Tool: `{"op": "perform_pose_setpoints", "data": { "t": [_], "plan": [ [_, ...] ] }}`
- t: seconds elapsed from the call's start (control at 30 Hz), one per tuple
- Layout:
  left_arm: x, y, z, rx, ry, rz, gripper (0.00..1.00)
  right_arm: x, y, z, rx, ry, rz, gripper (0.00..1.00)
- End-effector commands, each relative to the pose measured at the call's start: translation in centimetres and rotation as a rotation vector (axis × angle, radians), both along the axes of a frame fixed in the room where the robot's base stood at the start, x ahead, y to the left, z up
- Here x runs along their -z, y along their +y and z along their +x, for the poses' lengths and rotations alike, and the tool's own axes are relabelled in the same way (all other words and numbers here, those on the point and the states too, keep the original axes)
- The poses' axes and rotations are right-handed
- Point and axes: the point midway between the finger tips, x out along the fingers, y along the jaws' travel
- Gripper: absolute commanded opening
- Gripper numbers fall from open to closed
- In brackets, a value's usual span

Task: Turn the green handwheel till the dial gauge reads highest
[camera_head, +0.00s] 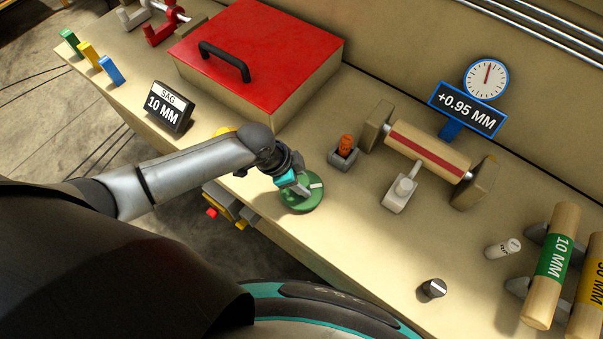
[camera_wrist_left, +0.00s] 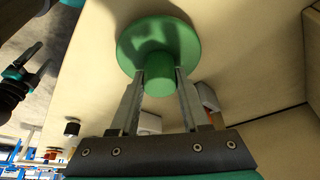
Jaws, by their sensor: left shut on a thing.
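The green handwheel (camera_head: 301,200) is a flat disc with a hub, set on the beige bench top. It also shows in the left wrist view (camera_wrist_left: 158,38), with its round green hub between the fingers. My left gripper (camera_head: 297,184) comes down on it from the left and is shut on the hub. The round dial gauge (camera_head: 486,79) has a blue rim and a red needle pointing about straight up. The blue-framed display (camera_head: 466,110) below it reads +0.95 MM. In the left wrist view a dark gripper (camera_wrist_left: 22,80) shows at the left edge, its two fingers apart.
A red-lidded box (camera_head: 255,50) with a black handle stands behind my left arm. A sign (camera_head: 168,106) reads SAG 10 MM. A wooden roller (camera_head: 428,150) with a red stripe, an orange switch (camera_head: 345,148) and a black knob (camera_head: 433,289) are right of the handwheel.

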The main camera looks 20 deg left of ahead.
Motion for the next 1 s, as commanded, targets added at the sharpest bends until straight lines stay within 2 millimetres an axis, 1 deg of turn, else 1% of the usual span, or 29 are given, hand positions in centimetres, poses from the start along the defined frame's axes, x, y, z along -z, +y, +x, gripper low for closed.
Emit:
{"op": "perform_pose_setpoints", "data": {
  "t": [0.03, 0.3, 0.5, 0.9, 0.93, 1.0],
  "plan": [
    [-0.4, -0.1, -0.1, -0.033, 0.003, -0.002, 0.00, -1.0, 0.0, 0.0, 0.000, 0.000, 0.000, 0.76],
    [-0.3, -0.1, 0.0, -0.168, 0.002, -0.002, 0.00, -2.7, 0.0, 0.0, 0.000, 0.000, 0.000, 0.76],
    [-0.1, -0.1, 0.0, -0.211, 0.001, -0.003, 0.00, -3.1, 0.0, 0.0, 0.000, 0.000, 0.000, 0.76],
    [0.0, -0.1, 0.0, -0.219, 0.000, -0.002, 0.00, -3.1, 0.0, 0.0, 0.000, 0.000, 0.000, 0.76],
    [0.0, -0.1, 0.0, -0.219, 0.000, -0.002, 0.47, -3.1, 0.0, 0.0, 0.000, 0.000, 0.000, 0.76],
    [0.0, -0.1, 0.0, -0.219, 0.001, -0.003, 0.55, -3.1, 0.0, 0.0, 0.000, 0.000, 0.000, 0.76]
  ]
}}
